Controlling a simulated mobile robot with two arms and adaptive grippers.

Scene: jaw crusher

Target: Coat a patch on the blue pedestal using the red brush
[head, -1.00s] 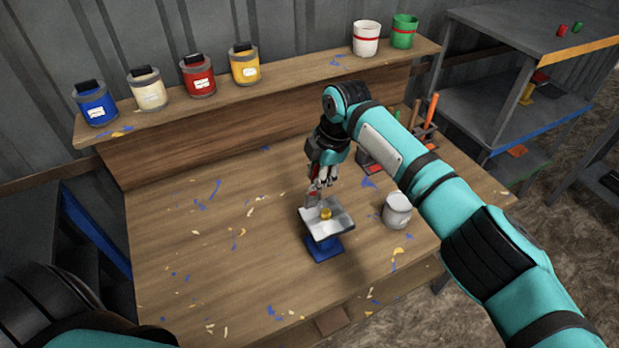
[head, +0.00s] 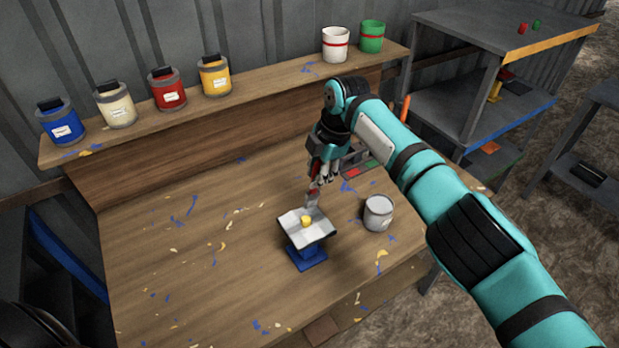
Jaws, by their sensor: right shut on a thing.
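The blue pedestal (head: 307,257) stands on the wooden workbench. It bears a tilted white-grey plate (head: 316,231) with a small yellow piece (head: 306,221) on it. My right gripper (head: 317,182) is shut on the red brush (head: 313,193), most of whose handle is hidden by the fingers. The brush points down, with its pale head (head: 311,203) at the plate's back edge; I cannot tell whether it touches the plate. My left gripper is not in view.
A grey-white can (head: 378,212) stands right of the pedestal. A tool holder (head: 352,158) is behind my right arm. Blue (head: 61,121), cream (head: 115,105), red (head: 167,90) and yellow (head: 215,76) paint cans line the shelf, with white (head: 335,45) and green (head: 372,37) buckets.

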